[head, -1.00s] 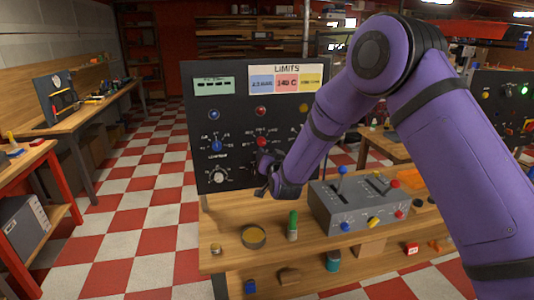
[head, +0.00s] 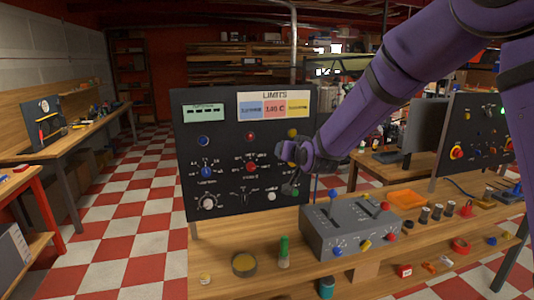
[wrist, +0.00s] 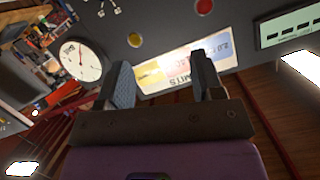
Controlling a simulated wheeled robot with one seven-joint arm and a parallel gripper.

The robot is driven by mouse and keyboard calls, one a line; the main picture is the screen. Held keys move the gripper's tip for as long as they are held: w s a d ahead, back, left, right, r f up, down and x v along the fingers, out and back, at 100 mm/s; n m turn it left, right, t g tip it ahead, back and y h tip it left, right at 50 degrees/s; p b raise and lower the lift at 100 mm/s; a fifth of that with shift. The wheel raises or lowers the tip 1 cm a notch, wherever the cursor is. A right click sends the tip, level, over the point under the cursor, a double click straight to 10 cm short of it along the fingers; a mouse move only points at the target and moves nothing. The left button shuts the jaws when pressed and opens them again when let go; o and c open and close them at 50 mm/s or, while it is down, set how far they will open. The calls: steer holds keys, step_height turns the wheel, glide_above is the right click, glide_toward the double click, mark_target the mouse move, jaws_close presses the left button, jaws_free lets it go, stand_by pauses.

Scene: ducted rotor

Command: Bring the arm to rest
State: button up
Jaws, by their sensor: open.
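My gripper (head: 290,190) is at the end of my purple arm in the head view, in front of the right part of a dark control panel (head: 222,135). In the wrist view my gripper (wrist: 160,80) shows two separated fingers with nothing between them. Beyond them are the panel's LIMITS card (wrist: 185,65), a yellow light, a red light and a green display (wrist: 290,25). In the head view the fingers are small and dark, and I cannot tell whether they touch anything.
A grey control box (head: 345,232) with levers stands on the wooden bench (head: 215,255), right of a green-capped tube (head: 284,252) and a round tin (head: 244,264). An orange tray (head: 408,199) lies farther right. Checkered floor (head: 120,220) is open on the left.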

steer(key=s+d+r+g+h, duration=0.1)
steer(key=s+d+r+g, duration=0.1)
steer(key=s+d+r, duration=0.45)
steer(key=s+d+r+g+h, duration=0.1)
steer(key=s+d+r+g, duration=0.15)
steer(key=s+d, duration=0.75)
steer(key=s+d+g+h, duration=0.1)
steer(key=s+d+g, duration=0.1)
steer(key=s, duration=1.1)
steer(key=s+d+f+g+h, duration=0.1)
steer(key=s+d, duration=0.4)
steer(key=s, duration=0.9)
steer(key=shift+d+f+g, duration=0.15)
steer(key=shift+g, duration=0.6)
